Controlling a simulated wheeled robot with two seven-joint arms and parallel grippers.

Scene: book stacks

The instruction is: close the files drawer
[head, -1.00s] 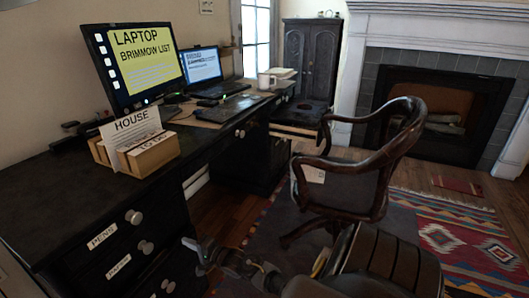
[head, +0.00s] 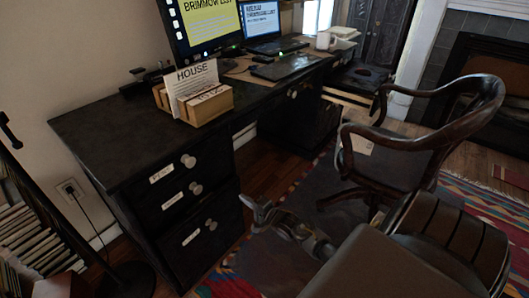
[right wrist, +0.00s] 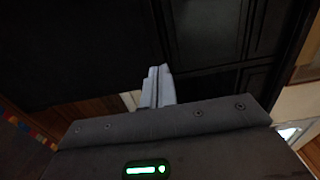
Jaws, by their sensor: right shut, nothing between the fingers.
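The desk's left pedestal has a stack of black drawers with round grey knobs. The lowest drawer front (head: 188,255) carries a white label (head: 191,237) too small to read and a knob (head: 211,224). I cannot tell how far this drawer stands out. My right gripper (head: 262,210) is shut and empty, to the right of that knob and apart from it. In the right wrist view its closed fingers (right wrist: 157,86) point toward dark panels. My left gripper is not in view.
The wooden armchair (head: 415,150) stands right of my gripper on the patterned rug (head: 475,200). The desktop (head: 105,140) holds a card box (head: 200,105), a monitor and a laptop. A stand (head: 45,190) and several books (head: 25,240) are at left. Open floor lies beside the pedestal.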

